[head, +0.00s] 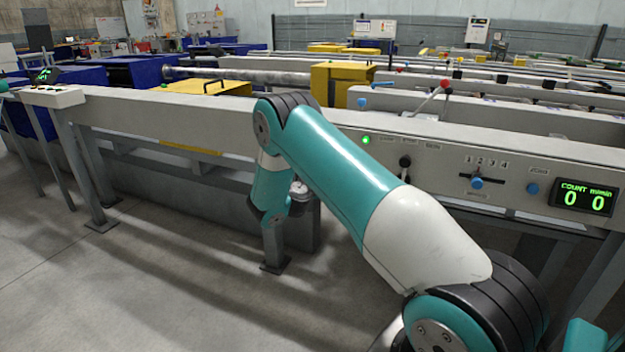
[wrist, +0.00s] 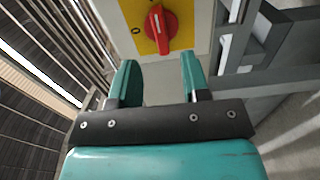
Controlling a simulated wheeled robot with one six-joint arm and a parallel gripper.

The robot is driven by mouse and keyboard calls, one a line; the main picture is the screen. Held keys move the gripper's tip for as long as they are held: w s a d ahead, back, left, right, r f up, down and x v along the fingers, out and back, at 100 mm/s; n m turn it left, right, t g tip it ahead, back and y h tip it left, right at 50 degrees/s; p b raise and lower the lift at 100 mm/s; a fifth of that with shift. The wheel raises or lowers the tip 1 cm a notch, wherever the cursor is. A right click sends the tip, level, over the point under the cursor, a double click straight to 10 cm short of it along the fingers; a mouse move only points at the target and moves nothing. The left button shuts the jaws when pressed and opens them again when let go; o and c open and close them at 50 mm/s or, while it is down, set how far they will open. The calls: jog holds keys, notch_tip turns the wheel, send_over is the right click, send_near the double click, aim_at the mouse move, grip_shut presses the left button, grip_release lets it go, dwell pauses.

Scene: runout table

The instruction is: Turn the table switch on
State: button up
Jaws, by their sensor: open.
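In the wrist view a red rotary switch knob (wrist: 160,28) sits on a yellow plate (wrist: 137,12) on a grey box. Its bar stands nearly upright in the picture, and a dark 0 mark shows to its lower left. Any other mark is not readable. My gripper (wrist: 160,72) is open and empty, with its two teal fingers below the knob in the picture, one on each side of it. The fingers appear apart from the knob. In the head view the gripper and this knob are hidden or cannot be made out behind my arm.
The long grey table beam (head: 160,113) crosses the head view. Its panel has a lit green lamp (head: 366,140), a black knob (head: 405,161), a slider with a blue knob (head: 477,183) and a display (head: 583,198) reading 0 and 0. The floor at left is clear.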

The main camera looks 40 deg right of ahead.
jog(key=b+v, duration=0.9)
jog(key=b, duration=0.3)
jog(key=shift+b, duration=0.4)
